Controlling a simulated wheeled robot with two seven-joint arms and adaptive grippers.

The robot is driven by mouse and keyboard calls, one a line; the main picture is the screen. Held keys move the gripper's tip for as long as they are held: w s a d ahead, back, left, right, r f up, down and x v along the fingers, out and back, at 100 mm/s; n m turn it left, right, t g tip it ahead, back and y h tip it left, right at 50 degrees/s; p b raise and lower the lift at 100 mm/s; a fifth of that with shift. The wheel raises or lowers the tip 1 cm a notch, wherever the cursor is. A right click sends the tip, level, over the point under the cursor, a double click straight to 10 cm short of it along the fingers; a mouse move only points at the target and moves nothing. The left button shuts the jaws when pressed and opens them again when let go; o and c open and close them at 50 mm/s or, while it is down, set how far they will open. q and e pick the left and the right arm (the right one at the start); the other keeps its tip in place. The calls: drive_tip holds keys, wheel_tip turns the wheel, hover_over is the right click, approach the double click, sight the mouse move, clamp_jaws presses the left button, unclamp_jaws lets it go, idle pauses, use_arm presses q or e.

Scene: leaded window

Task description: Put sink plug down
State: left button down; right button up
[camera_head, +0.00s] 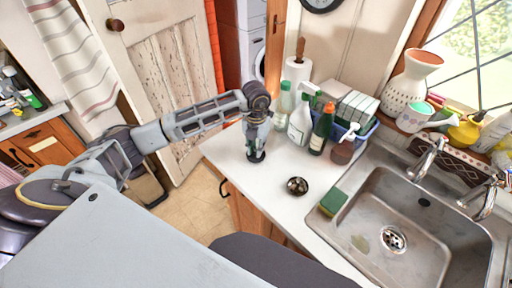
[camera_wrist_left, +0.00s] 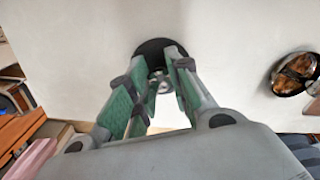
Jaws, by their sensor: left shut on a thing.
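The sink plug (camera_head: 257,157) is a dark disc under my left gripper (camera_head: 256,148), over the white counter at its left part, near the edge. In the left wrist view the plug (camera_wrist_left: 148,47) shows as a black disc with a small metal knob in its middle. The green-padded fingers of my left gripper (camera_wrist_left: 159,82) point down and are shut on the plug at its knob. The disc looks flat and very close to the counter; I cannot tell whether it touches. My right gripper is in neither view.
A small metal dish (camera_head: 297,186) with brown contents lies on the counter, and a green sponge (camera_head: 333,202) lies by the steel sink (camera_head: 375,185). Several bottles and a blue caddy (camera_head: 361,132) stand behind. The counter (camera_head: 262,192) in front of the gripper is clear.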

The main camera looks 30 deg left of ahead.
use_arm(q)
drive_tip(key=shift+f, duration=0.25)
drive_tip(key=shift+f, duration=0.15)
drive_tip(key=c, duration=1.3)
unclamp_jaws()
